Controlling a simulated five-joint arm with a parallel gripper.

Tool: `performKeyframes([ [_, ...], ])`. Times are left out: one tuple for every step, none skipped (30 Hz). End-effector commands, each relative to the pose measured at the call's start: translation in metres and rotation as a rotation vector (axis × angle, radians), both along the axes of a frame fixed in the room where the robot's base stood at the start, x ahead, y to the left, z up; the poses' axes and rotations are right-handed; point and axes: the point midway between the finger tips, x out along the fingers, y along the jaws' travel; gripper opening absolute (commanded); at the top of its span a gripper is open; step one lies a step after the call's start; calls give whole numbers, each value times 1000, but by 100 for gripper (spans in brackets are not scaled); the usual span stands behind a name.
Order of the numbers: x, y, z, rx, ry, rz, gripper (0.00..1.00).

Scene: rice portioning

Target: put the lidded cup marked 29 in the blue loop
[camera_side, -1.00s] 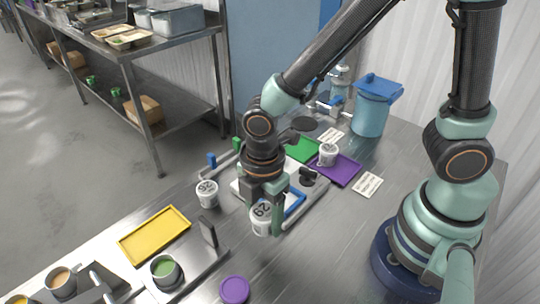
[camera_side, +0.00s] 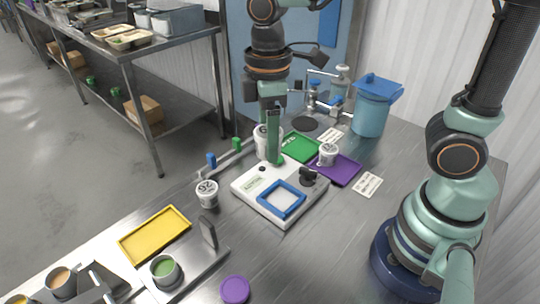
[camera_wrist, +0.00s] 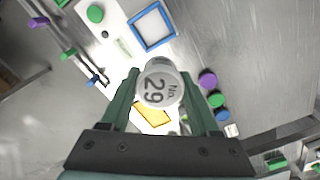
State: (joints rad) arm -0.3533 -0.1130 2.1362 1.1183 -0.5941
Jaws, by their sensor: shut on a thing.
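My gripper (camera_side: 268,150) is shut on the white lidded cup marked 29 (camera_side: 261,143) and holds it in the air. In the wrist view the cup (camera_wrist: 158,84) sits between the two green fingers (camera_wrist: 160,92), with "No. 29" readable. In the side view a green finger partly hides the cup. The blue loop (camera_side: 281,200) is a square frame on a white unit (camera_side: 246,183), and its inside is empty. The loop also shows in the wrist view (camera_wrist: 152,28), beyond the cup. The cup is apart from the loop, higher and further back.
Another marked white cup (camera_side: 207,193) stands left of the unit. A third cup (camera_side: 328,154) stands on a purple tray (camera_side: 344,174), beside a green tray (camera_side: 304,146). A black knob (camera_side: 308,175) rises from the unit. A yellow tray (camera_side: 154,234) and purple disc (camera_side: 235,290) lie nearer the front.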

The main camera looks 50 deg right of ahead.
Motion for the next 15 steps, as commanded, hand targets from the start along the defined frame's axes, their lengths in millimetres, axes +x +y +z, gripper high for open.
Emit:
performKeyframes([
  [8, -18, -3, -1, 2, -142, 5],
  [12, -27, -4, 0, 3, -222, 5],
  [17, -39, -6, -1, 2, -326, 5],
  [20, -47, -7, 0, 1, -400, 5],
  [23, -55, -8, 0, 1, -471, 5],
  [26, -65, -9, 0, 1, -560, 5],
  [28, -72, -10, 0, 1, -620, 5],
  [29, -79, -11, 0, 1, -676, 5],
  [31, -87, -12, -1, 1, -743, 5],
  [32, -92, -12, -1, 1, -786, 5],
  [33, -96, -13, 0, 0, -824, 5],
  [34, -101, -14, 0, 0, -865, 5],
  [34, -104, -14, 0, 0, -891, 5],
  [35, -106, -14, 0, 0, -911, 5],
  [35, -106, -15, 0, 0, -929, 5],
])
